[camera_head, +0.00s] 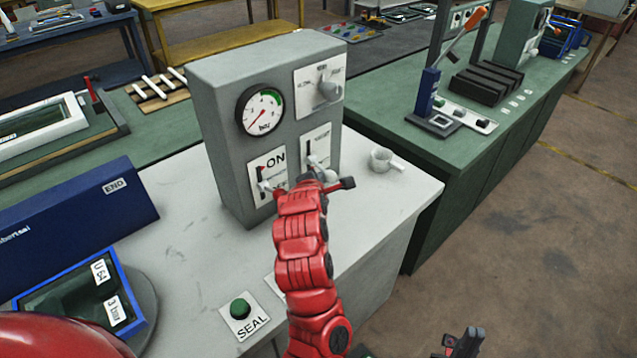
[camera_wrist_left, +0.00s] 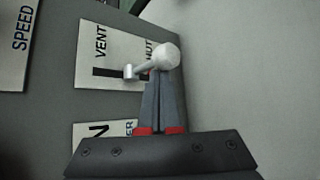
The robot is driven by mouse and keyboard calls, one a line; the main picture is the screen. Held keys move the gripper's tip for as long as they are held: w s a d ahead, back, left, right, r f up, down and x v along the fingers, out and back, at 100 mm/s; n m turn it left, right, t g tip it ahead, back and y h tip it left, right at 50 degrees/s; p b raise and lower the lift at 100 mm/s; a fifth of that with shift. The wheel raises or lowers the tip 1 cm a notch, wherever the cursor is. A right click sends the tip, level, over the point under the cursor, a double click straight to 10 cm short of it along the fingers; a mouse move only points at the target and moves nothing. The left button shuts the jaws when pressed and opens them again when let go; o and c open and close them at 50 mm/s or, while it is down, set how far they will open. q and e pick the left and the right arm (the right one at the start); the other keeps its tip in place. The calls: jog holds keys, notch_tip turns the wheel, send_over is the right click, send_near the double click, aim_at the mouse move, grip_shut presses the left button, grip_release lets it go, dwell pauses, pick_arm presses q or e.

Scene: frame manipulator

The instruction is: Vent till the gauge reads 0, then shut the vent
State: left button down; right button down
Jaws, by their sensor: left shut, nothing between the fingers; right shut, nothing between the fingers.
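The grey machine box (camera_head: 222,130) stands on a light grey bench. Its round gauge (camera_head: 262,111) has a green band at upper right; its red needle appears to point to the lower left, with numbers too small to read. The vent plate (camera_wrist_left: 90,48) bears VENT and a partly covered SHUT. Its white ball-ended lever (camera_wrist_left: 167,56) leans toward the SHUT side. My left gripper (camera_head: 328,183) is at this lever; its shut, empty fingers (camera_wrist_left: 160,78) are right at the ball, contact unclear. My right gripper (camera_head: 465,343) is shut and empty at lower right, away from the box.
A speed knob (camera_head: 329,90) sits above the vent plate, and an ON lever (camera_head: 266,186) is left of it. A green SEAL button (camera_head: 240,308) and a blue-framed screen (camera_head: 90,290) are in front.

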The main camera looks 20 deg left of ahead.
pick_arm(q)
jog(key=shift+r+n+g+h, duration=0.5)
jog(key=shift+r+g+h, duration=0.1)
jog(key=shift+r+g, duration=0.15)
jog(key=shift+w+a+r, duration=0.1)
jog(key=shift+r, duration=0.2)
dwell(0.5)
jog(key=shift+r, duration=0.1)
dwell(0.3)
